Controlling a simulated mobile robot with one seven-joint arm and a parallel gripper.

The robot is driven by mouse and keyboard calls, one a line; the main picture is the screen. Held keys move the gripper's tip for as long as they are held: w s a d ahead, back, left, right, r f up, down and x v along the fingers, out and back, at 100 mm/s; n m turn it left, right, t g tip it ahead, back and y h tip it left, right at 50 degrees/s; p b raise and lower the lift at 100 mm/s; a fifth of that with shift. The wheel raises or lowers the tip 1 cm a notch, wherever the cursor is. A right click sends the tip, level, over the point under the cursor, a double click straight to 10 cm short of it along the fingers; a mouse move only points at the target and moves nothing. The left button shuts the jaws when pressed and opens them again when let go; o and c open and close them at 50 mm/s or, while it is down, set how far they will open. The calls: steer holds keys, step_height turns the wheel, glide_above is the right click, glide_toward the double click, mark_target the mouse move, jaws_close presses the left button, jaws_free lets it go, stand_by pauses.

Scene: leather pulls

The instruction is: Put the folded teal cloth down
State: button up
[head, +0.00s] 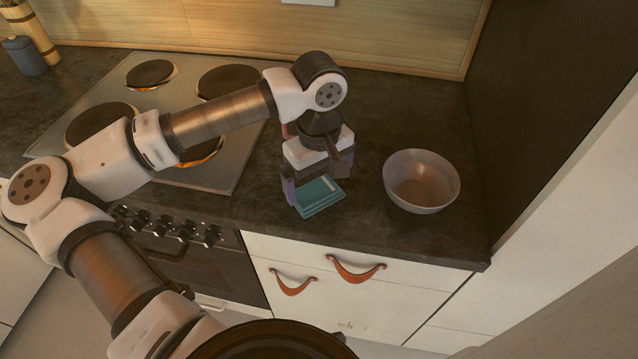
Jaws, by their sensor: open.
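The folded teal cloth (320,199) lies flat on the dark countertop, near its front edge, between the stove and a bowl. It has a pale stripe or patch on its upper side. My gripper (313,186) is open, pointing down just above and behind the cloth. One finger shows at the cloth's left side. The other finger is partly hidden by the gripper body, and the back part of the cloth is covered too. I cannot tell whether a finger touches the cloth.
A round bowl (421,181) stands right of the cloth. A stove top with several burners (150,74) is at the left. A dark tall panel (530,95) bounds the counter at right. White drawers with leather pulls (357,270) are below. The counter (400,120) behind the bowl is clear.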

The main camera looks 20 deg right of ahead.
mark_target(319, 190)
step_height(319, 190, up, 10)
steer(key=b, duration=0.2)
